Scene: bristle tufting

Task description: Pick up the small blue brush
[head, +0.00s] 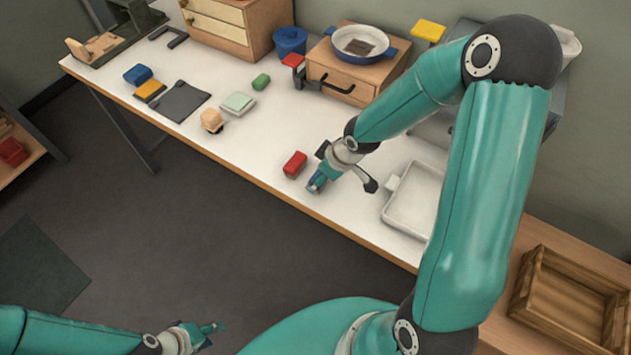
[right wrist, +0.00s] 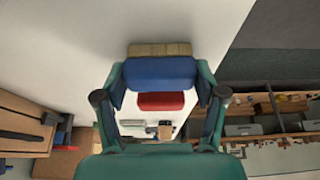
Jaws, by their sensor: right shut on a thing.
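The small blue brush (right wrist: 160,73), a blue block with a tan bristle side, is between the fingers of my right gripper (right wrist: 161,84) in the right wrist view. The fingers press on both its ends, shut on it. In the head view my right gripper (head: 320,180) is low over the front part of the white table, with a bit of the blue brush (head: 315,186) showing. I cannot tell whether the brush touches the table. My left gripper (head: 212,334) is open and empty at the bottom left, over the floor, away from the table.
A red block (head: 295,164) lies close beside my right gripper. A white tray (head: 389,213) is to its right. A wooden drawer box (head: 340,76) with a pan on top stands behind. Another blue block (head: 137,75) and several small items lie at the left.

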